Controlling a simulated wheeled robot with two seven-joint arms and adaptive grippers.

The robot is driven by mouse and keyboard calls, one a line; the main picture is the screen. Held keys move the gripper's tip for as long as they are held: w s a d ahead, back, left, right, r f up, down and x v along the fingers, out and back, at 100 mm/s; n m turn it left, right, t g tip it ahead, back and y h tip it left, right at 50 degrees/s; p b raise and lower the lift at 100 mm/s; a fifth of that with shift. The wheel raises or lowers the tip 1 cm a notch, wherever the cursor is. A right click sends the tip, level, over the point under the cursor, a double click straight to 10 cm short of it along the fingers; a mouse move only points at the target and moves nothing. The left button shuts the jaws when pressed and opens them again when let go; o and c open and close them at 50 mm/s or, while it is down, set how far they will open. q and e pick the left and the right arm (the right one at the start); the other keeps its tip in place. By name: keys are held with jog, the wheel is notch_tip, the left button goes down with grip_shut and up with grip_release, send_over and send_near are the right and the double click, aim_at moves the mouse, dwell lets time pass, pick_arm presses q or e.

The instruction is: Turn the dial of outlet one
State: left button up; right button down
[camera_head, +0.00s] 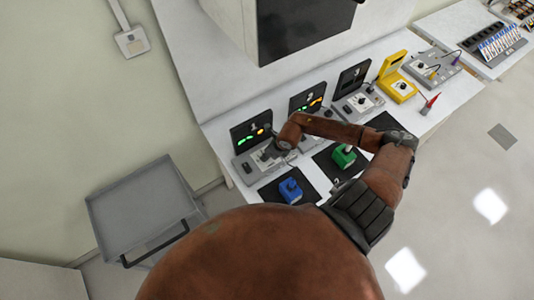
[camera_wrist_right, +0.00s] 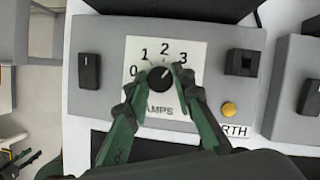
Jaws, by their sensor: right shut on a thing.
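The grey outlet unit at the left end of the bench row (camera_head: 249,164) has a dark upright display with green and orange lights. I take it as outlet one; its number is hard to read. Its black round dial (camera_wrist_right: 160,80) sits on a white plate marked 0, 1, 2, 3 and AMPS. The dial's light mark seems to point up and right, near 2 to 3. My right gripper (camera_wrist_right: 159,73) has a fingertip on each side of the dial and is shut on it; it also shows in the head view (camera_head: 277,149). Dark prongs at the wrist view's lower left may be my left gripper (camera_wrist_right: 20,163).
In the wrist view, a black rocker switch (camera_wrist_right: 90,70) is left of the dial, a black socket (camera_wrist_right: 243,63) and yellow earth post (camera_wrist_right: 229,109) right. A blue block (camera_head: 290,190) and green block (camera_head: 343,156) lie on black mats in front. A grey cart (camera_head: 140,205) stands left.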

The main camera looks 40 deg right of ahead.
jog(key=shift+m, duration=0.5)
jog(key=shift+h, duration=0.3)
jog(key=c, duration=1.7)
grip_release()
jog(key=shift+o, duration=0.2)
jog(key=v, duration=1.2)
